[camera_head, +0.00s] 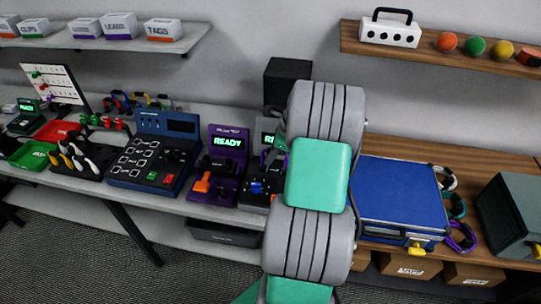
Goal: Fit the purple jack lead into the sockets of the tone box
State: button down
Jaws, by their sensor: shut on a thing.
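My gripper (279,142) is mostly hidden behind my grey and green arm; only a small edge shows at the arm's left side. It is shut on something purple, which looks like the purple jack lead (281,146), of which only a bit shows. Just left of and below it is a dark grey unit (266,128) with a green lit display, partly covered by my arm; it seems to be the tone box. Its sockets cannot be made out. Whether the lead touches it is hidden.
A purple unit (228,144) reading READY, with an orange plug, stands left of the grey unit. A dark blue panel (128,172) is further left. A blue case (398,197) stands right of my arm, with cable loops, one purple (461,237), beside it.

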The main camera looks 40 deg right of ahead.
jog(key=shift+f+p, duration=0.8)
jog(key=shift+f, duration=0.1)
dwell(1.1)
jog(key=c, duration=0.7)
grip_release()
jog(key=shift+r+p, duration=1.15)
jog(key=shift+r, duration=2.85)
